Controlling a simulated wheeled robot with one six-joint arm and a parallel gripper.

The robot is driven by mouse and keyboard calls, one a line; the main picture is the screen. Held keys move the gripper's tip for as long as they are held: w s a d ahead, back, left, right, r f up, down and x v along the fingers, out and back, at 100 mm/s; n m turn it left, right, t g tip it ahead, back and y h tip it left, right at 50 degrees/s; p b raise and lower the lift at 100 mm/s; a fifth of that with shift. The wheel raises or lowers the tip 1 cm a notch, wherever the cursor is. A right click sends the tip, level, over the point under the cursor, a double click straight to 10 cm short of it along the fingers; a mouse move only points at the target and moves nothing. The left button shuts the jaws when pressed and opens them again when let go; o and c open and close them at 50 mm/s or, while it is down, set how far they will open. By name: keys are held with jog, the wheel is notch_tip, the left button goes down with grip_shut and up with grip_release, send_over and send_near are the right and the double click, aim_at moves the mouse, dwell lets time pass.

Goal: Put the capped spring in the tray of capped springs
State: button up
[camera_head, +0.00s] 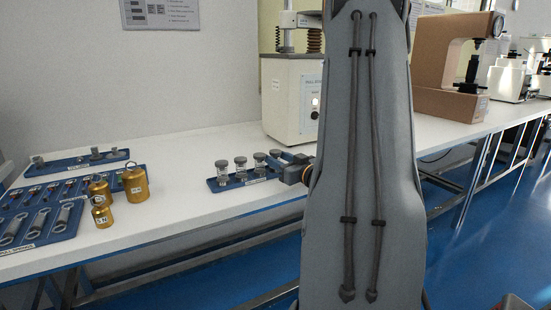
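A small blue tray (216,186) on the white bench holds a row of capped springs, upright grey pieces with dark round caps. I see one at the left (222,172), one beside it (240,168), another (260,164), and a cap at the right end (275,154) close to my gripper. My gripper (284,163) is at the right end of this tray, its grey fingers pointing left. My grey arm hides part of it. The fingers overlap the rightmost piece, and I cannot tell whether they hold it or whether that piece stands in the tray.
Brass weights with hooks (135,184) stand left on the bench. A white tester (290,100) stands behind my gripper; a brown tester (445,60) is at right. Bench between weights and capped springs is clear.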

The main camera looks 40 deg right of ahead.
jog(key=shift+r, duration=0.1)
jog(key=shift+s+r, duration=0.15)
jog(key=shift+r, duration=0.05)
jog(key=s, duration=0.7)
jog(key=s+a+p, duration=0.1)
jog(key=s, duration=0.3)
jog(key=shift+s, duration=0.35)
jog(key=shift+a, duration=0.1)
